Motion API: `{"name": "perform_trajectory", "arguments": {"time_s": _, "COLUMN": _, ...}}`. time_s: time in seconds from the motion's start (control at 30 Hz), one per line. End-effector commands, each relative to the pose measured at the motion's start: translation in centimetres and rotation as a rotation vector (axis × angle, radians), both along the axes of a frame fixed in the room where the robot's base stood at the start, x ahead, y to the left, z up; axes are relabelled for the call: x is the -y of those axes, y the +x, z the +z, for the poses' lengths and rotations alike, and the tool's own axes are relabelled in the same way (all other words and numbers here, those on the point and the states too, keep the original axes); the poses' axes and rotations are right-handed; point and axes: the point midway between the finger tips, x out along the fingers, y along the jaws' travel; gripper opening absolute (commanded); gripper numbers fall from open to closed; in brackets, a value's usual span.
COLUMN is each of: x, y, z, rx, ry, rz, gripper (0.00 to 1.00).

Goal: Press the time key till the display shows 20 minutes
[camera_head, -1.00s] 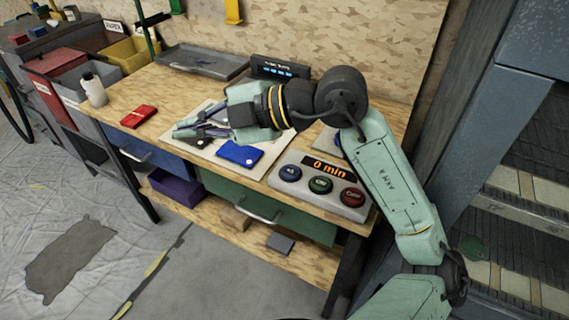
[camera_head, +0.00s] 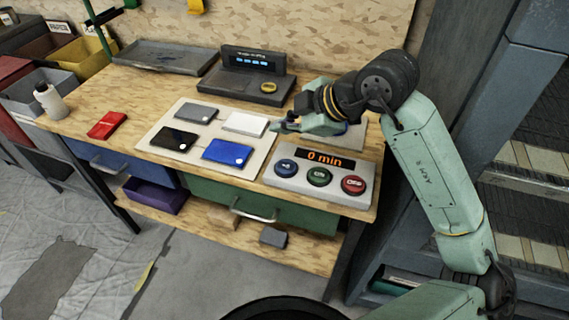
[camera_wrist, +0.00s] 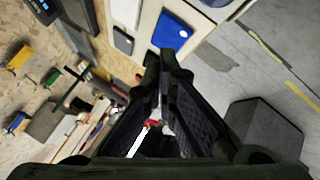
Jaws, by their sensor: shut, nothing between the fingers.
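A grey timer panel (camera_head: 328,191) sits at the right front of the workbench. Its display (camera_head: 324,160) reads "0 min" in orange. My gripper (camera_head: 277,127) is shut and empty, above the bench behind the panel and beside the white board. Its dark fingers fill the middle of the wrist view (camera_wrist: 163,65). The panel does not clearly show in the wrist view.
A pale board (camera_head: 160,133) holds grey, white, black and blue (camera_head: 227,153) flat cases. A dark device with a lit screen (camera_head: 245,75) stands behind, beside a grey tray (camera_head: 165,55).

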Motion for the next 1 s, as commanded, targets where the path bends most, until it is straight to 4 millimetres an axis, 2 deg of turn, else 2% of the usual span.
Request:
{"name": "perform_trajectory", "arguments": {"time_s": 0.37, "x": -0.1, "y": 0.0, "z": -0.9, "rx": 0.001, "ry": 0.002, "rz": 0.002, "gripper": 0.00}}
{"name": "perform_trajectory", "arguments": {"time_s": 0.57, "x": -0.1, "y": 0.0, "z": -3.0, "rx": 0.001, "ry": 0.002, "rz": 0.002, "gripper": 0.00}}
{"name": "perform_trajectory", "arguments": {"time_s": 0.87, "x": -0.1, "y": 0.0, "z": -7.6, "rx": 0.002, "ry": 0.000, "rz": 0.003, "gripper": 0.00}}
{"name": "perform_trajectory", "arguments": {"time_s": 1.0, "x": -0.1, "y": 0.0, "z": -8.7, "rx": 0.002, "ry": 0.000, "rz": 0.003, "gripper": 0.00}}
